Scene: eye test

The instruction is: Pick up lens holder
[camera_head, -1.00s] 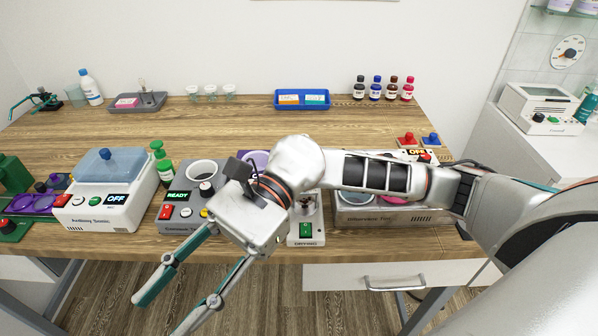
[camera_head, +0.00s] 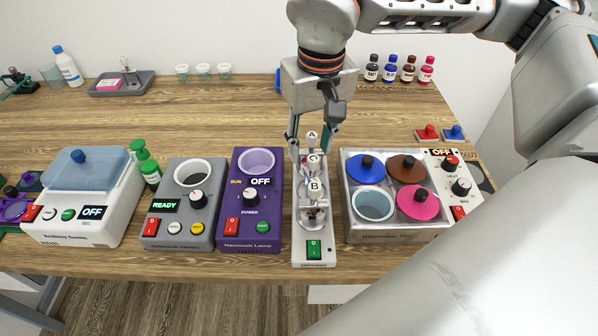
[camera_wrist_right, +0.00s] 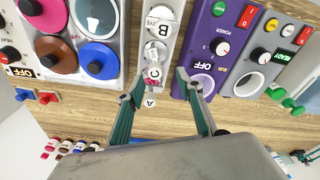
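The narrow white drying unit (camera_head: 301,225) has small round tops marked A (camera_head: 312,135), C (camera_head: 313,160) and B (camera_head: 315,187) in a row, apparently lens holders. Which one the task means is unclear. My right gripper (camera_head: 311,148) points down over the unit's far end. Its fingers are apart, on either side of the A piece, and I cannot see contact. In the right wrist view, the open fingers (camera_wrist_right: 160,82) flank the row; A (camera_wrist_right: 150,103) lies between them, with C (camera_wrist_right: 155,52) and B (camera_wrist_right: 163,27) beyond. My left gripper is not in view.
A purple lamp unit (camera_head: 270,205) stands close on the left of the drying unit. A heater with colored lids (camera_head: 385,228) stands close on the right. A gray device (camera_head: 165,228) and a lidded box (camera_head: 125,210) are farther left. The wood behind is mostly clear.

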